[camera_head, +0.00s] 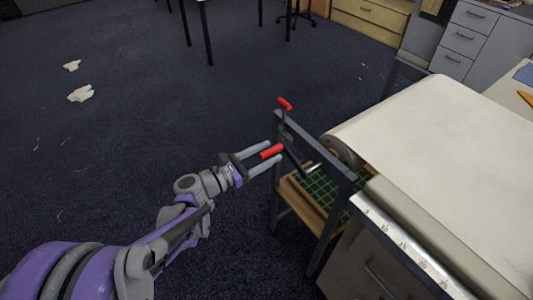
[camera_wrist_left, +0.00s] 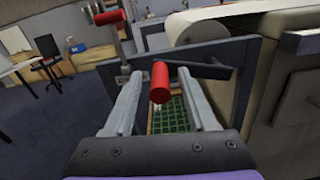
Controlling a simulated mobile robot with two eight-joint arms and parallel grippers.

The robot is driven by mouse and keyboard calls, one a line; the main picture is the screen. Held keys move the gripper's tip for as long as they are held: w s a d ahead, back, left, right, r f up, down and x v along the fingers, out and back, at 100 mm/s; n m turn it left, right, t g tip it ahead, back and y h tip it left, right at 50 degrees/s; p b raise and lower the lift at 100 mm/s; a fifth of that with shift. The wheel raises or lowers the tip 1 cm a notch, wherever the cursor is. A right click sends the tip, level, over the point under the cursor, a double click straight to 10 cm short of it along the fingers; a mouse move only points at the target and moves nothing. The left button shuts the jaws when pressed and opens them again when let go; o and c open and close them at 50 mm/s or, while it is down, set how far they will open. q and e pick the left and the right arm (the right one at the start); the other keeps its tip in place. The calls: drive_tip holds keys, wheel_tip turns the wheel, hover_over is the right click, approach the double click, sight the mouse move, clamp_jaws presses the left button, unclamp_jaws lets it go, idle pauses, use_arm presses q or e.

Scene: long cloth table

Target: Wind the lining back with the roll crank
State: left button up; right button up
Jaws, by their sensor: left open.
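The roll crank has a red handle (camera_head: 271,151) on a dark arm, at the side of a grey metal frame (camera_head: 318,150) at the table's end. My left gripper (camera_head: 265,156) is open, with its two pale fingers on either side of the red handle. In the left wrist view the handle (camera_wrist_left: 160,82) stands between the fingers, with gaps to both. The lining (camera_head: 435,130) is a cream sheet spread over the table, running to a roll (camera_head: 343,151) inside the frame. A second red grip (camera_head: 285,103) sits on a lever atop the frame. My right gripper is not in view.
A wooden shelf with a green grid mat (camera_head: 313,194) lies low in the frame. A ruler strip (camera_head: 405,240) edges the table near a grey cabinet (camera_head: 365,270). White scraps (camera_head: 81,94) lie on the open dark carpet at left.

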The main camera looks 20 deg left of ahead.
use_arm(q)
drive_tip(key=shift+c, duration=0.4)
clamp_jaws()
idle(1.1)
